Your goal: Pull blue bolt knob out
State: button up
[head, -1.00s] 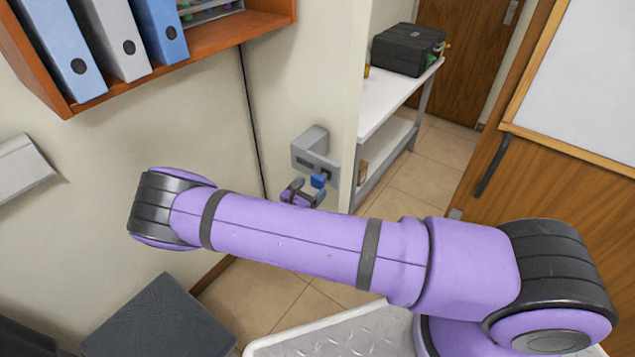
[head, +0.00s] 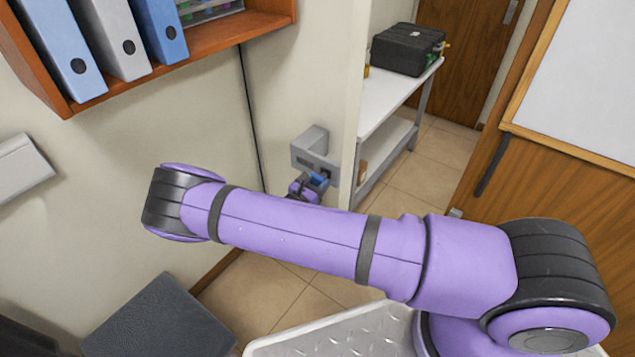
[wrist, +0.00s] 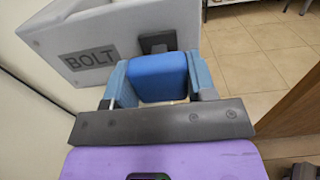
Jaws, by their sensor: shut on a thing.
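The blue bolt knob (wrist: 158,76) sits between the two fingers of my gripper (wrist: 160,88) in the wrist view. My gripper is shut on it, with one finger on each side. Behind the knob is the grey bolt housing (wrist: 105,35), marked BOLT, with a dark square fitting beside the label. In the head view the housing (head: 312,148) is on the wall near the corner. The knob (head: 317,181) shows there only as a small blue patch at my gripper (head: 311,186), which is partly hidden behind my arm.
A white bench (head: 392,98) with a black case (head: 408,48) stands beyond the wall's edge. A shelf (head: 200,47) with binders is at upper left. A dark stool-like surface (head: 160,322) is at lower left. Tiled floor is open beyond the wall.

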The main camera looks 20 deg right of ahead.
jog(key=shift+v, duration=1.35)
jog(key=o, duration=1.3)
jog(key=shift+a, duration=0.1)
jog(key=v, duration=1.1)
jog(key=shift+r, duration=0.1)
